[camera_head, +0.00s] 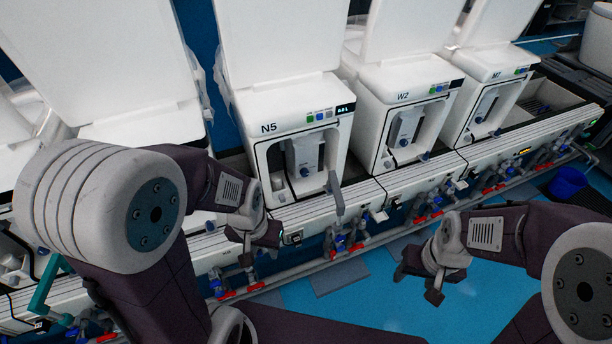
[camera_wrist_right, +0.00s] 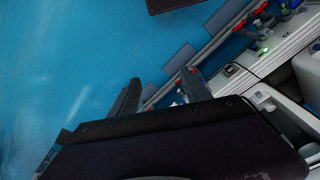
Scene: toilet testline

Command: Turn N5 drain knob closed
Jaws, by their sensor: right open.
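The N5 unit (camera_head: 292,115) is a white box labelled N5 with a dark-framed front opening. A blue knob (camera_head: 304,171) sits inside that opening. Below its bench, valves with blue parts (camera_head: 340,242) and red handles (camera_head: 357,247) sit along a pipe. I cannot tell which of these is the drain knob or how far it is turned. My left gripper (camera_head: 250,254) is left of the valves, in front of the bench; its jaw state is unclear. My right gripper (camera_head: 432,283) is open and empty, over the blue floor; its two fingers show in the right wrist view (camera_wrist_right: 160,98).
W2 (camera_head: 402,97) and M7 (camera_head: 495,75) units stand to the right, with more red-handled valves (camera_head: 428,217) below. A grey lever-like part (camera_head: 336,195) stands up at the N5 bench edge. A blue bucket (camera_head: 567,183) is far right. Blue floor (camera_head: 385,300) is open in front.

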